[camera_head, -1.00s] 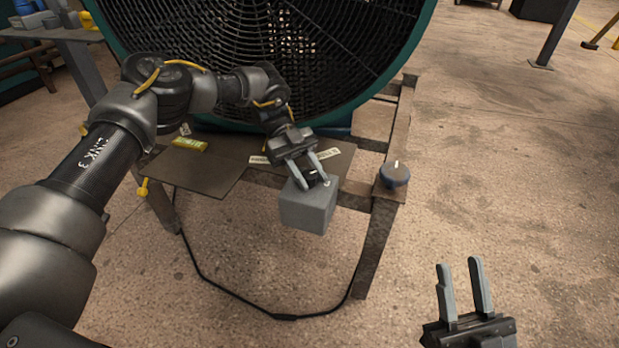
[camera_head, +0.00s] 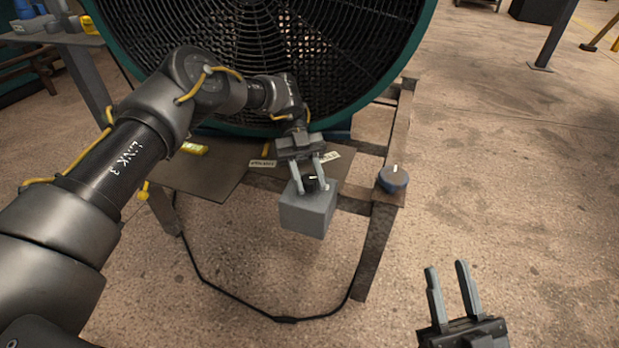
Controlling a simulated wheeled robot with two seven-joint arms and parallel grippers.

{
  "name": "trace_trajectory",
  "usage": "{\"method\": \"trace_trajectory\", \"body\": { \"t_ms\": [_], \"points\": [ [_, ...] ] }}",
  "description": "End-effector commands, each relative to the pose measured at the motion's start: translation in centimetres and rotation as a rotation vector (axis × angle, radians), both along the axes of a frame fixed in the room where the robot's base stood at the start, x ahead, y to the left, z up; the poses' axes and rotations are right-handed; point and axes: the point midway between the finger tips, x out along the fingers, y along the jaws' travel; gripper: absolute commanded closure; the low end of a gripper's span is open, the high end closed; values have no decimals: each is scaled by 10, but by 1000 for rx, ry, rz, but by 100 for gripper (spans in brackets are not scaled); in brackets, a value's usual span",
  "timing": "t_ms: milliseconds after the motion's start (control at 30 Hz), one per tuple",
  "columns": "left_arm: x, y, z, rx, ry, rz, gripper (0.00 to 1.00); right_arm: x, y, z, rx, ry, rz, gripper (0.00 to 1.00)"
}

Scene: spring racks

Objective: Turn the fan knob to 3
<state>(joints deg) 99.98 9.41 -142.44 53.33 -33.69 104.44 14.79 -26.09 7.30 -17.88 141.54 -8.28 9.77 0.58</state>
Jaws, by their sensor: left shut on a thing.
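The fan (camera_head: 255,45) with a dark grille and green rim stands at the back. A grey box (camera_head: 306,215) sits at the front of its stand. A black knob (camera_head: 313,184) with a pale mark is on top of the box. My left gripper (camera_head: 309,188) points down at the box and is shut on the knob, one finger on each side. The fingers partly hide the knob, and any numbers around it are too small to read. My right gripper (camera_head: 452,282) is open and empty at the lower right, over the floor.
A blue round knob-like part (camera_head: 393,179) with a pale mark sits on the stand's right corner. A yellow item (camera_head: 194,148) lies on the dark plate (camera_head: 205,173). A black cable (camera_head: 285,318) hangs in a loop below.

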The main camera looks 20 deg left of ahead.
Motion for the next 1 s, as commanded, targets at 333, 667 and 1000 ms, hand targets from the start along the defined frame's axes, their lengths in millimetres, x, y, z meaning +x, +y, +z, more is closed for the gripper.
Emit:
{"method": "trace_trajectory", "body": {
  "t_ms": [333, 667, 1000],
  "points": [
    [-1, -1, -1, 0, 2, -2, 49, 0, 0, 0, -1, 0, 1, 65],
    [0, 0, 1, -1, -1, 0, 45, 0, 0, -1, -1, 2, 1, 65],
    [-14, -3, 52, -6, 2, -2, 45, 3, 16, -16, -98, 172, 33, 65]
  ]
}}
